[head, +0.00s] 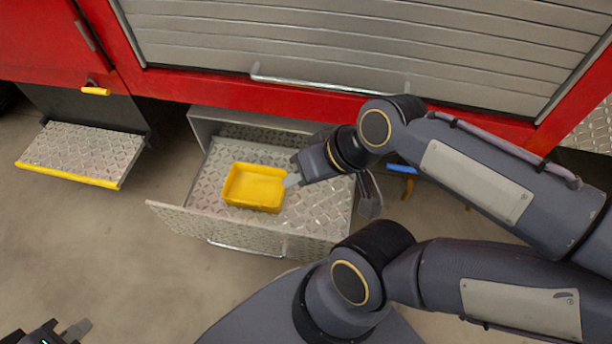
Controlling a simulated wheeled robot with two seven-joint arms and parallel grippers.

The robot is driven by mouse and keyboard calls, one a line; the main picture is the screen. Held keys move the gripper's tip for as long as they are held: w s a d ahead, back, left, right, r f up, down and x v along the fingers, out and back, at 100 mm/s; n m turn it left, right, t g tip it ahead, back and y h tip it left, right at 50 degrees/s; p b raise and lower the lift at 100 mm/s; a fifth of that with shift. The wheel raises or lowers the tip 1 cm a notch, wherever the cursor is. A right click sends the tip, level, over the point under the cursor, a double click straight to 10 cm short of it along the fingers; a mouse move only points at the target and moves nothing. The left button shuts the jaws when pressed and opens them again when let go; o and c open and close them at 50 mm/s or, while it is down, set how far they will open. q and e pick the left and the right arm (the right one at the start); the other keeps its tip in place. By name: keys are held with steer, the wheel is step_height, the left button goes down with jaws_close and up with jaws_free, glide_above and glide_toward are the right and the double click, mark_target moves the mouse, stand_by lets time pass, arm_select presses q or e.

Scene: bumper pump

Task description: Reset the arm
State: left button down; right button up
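My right gripper (292,180) reaches in over the open drawer, with a pale fingertip at the right edge of the yellow tray. From this angle I cannot tell whether it touches the tray or how far its fingers are apart. My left gripper (72,332) shows only partly at the bottom left corner, over the floor and away from the drawer. One pale finger is visible; the rest is cut off by the frame. The yellow tray (254,187) sits upright on the drawer floor and looks empty.
The open diamond-plate drawer (220,229) sticks out below the red vehicle body (245,98) and its grey roller shutter (330,45). A step with a yellow edge (80,150) juts out at the left. The concrete floor (130,245) between step and drawer is clear.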

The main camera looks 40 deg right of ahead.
steer(key=shift+s, duration=0.5)
